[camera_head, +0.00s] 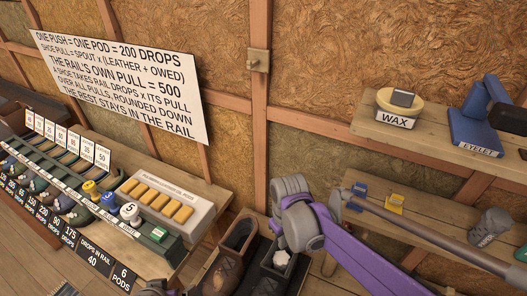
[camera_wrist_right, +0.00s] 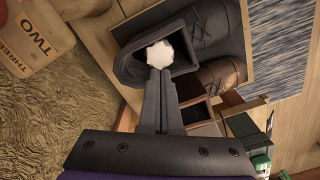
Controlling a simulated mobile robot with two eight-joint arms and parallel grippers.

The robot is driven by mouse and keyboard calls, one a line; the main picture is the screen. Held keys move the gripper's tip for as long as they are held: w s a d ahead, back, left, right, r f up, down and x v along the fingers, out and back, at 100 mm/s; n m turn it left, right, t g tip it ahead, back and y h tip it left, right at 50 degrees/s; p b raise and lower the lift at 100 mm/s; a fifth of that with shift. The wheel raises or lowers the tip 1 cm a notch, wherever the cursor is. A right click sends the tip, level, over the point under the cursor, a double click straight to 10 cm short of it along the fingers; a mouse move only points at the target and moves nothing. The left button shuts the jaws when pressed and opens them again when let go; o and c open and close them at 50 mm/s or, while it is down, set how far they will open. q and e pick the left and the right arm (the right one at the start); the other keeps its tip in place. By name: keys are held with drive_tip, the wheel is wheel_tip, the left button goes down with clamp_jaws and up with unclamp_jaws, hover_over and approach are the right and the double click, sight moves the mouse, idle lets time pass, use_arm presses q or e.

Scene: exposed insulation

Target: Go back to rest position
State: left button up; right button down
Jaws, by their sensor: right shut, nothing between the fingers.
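My right gripper (camera_wrist_right: 160,74) is shut with nothing between its fingers. In the right wrist view its fingertips are at the mouth of a dark boot (camera_wrist_right: 130,62), in front of a white wad (camera_wrist_right: 163,54) inside it. I cannot tell whether the fingers touch the wad. In the head view my purple and grey right arm (camera_head: 335,255) reaches in from the lower right, over the dark footwear. The white wad (camera_head: 282,259) shows beside the arm there.
A brown boot (camera_head: 238,238) stands left of the arm. A bench on the left holds a long rail with price cards and a tray of yellow bars (camera_head: 168,201). Shelves on the right hold a wax tin (camera_head: 397,108) and a blue eyelet tool (camera_head: 474,133). A lettered sign (camera_head: 120,80) hangs behind.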

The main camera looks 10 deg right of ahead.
drive_tip(key=s+d+r+m+t, duration=0.3)
drive_tip(key=s+d+m+t, duration=0.2)
drive_tip(key=s, duration=0.6)
drive_tip(key=shift+s+d+t, duration=0.3)
drive_tip(key=shift+d+t, duration=0.2)
drive_tip(key=shift+d, duration=0.35)
drive_tip(key=shift+r, duration=0.1)
idle(1.5)
